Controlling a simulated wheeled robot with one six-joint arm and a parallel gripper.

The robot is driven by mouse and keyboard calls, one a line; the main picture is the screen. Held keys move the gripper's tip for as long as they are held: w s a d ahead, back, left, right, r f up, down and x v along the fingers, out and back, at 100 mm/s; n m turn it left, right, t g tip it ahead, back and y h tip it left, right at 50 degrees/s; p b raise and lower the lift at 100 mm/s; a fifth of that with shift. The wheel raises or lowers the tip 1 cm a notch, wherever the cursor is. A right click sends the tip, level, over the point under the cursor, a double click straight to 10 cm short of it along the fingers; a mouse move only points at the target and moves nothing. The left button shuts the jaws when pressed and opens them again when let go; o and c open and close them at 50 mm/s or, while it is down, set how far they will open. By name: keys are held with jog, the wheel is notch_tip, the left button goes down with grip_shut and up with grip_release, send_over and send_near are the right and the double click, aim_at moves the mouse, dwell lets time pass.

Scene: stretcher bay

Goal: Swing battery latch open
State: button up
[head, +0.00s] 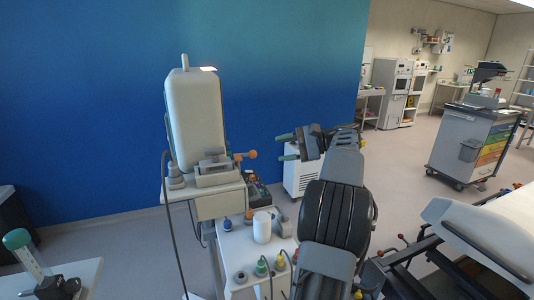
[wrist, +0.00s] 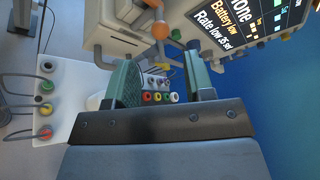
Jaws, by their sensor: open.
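The battery latch appears to be the lever with an orange ball knob (head: 252,154) at the right of the metal block (head: 214,175) on the device's lower side. In the wrist view the orange knob (wrist: 160,30) shows beyond the fingertips, roughly between them. My gripper (head: 278,147) is open with green fingers, to the right of the knob and apart from it. In the wrist view my gripper (wrist: 160,58) has nothing between its fingers. The cream device (head: 195,120) stands upright on a cart.
The cart top (head: 200,190) carries the device. Below it are a white cylinder (head: 262,227) and a panel with coloured connectors (wrist: 45,100). A lit screen (wrist: 235,22) reads "Battery low". A cable hangs at the cart's left. A stretcher (head: 485,235) stands at right.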

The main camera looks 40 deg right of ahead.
jog(key=v, duration=0.3)
jog(key=shift+w, duration=0.1)
dwell(0.6)
